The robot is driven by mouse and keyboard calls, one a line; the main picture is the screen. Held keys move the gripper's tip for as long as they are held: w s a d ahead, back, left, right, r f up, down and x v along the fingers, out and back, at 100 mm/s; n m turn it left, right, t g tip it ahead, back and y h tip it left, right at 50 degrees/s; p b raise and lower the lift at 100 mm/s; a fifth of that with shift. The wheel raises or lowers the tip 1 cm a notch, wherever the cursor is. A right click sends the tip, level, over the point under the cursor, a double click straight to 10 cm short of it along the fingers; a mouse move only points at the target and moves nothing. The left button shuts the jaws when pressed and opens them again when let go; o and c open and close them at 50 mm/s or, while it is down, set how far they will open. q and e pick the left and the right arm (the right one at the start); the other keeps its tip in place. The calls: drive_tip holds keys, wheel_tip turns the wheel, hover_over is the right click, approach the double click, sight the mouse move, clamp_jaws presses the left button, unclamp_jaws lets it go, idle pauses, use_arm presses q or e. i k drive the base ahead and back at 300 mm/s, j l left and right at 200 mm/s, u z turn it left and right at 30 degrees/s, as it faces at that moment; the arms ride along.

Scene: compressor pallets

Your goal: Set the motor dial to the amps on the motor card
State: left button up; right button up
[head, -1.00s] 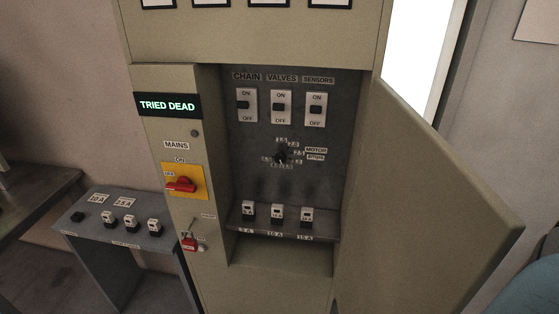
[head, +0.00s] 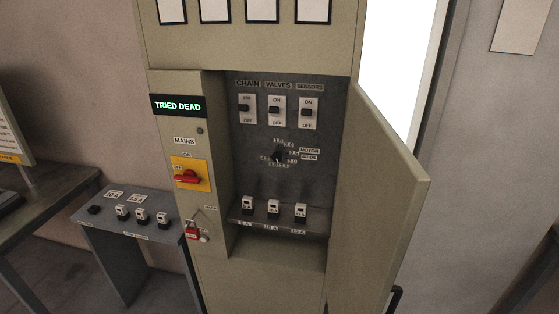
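The motor dial (head: 278,155) is a small black knob on the grey panel inside the open cabinet, below the three switches. Amp numbers ring it, too small to read surely now. A motor amps label (head: 309,153) sits to its right. I cannot make out a motor card by name; several white framed cards (head: 262,8) hang along the cabinet top, cut off by the frame edge, with nothing readable on them. Neither of my grippers is in view.
The cabinet door (head: 385,200) stands open to the right. The red mains switch (head: 187,177) and red padlock (head: 192,230) are left of the recess. Breakers (head: 274,207) stand on the shelf below the dial. A low grey bench (head: 150,215) stands at left.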

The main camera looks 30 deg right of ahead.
sight(276, 157)
drive_tip(key=i+j+z, duration=0.25)
drive_tip(key=i+j, duration=0.15)
drive_tip(key=i+j+z, duration=0.3)
drive_tip(key=j, duration=0.2)
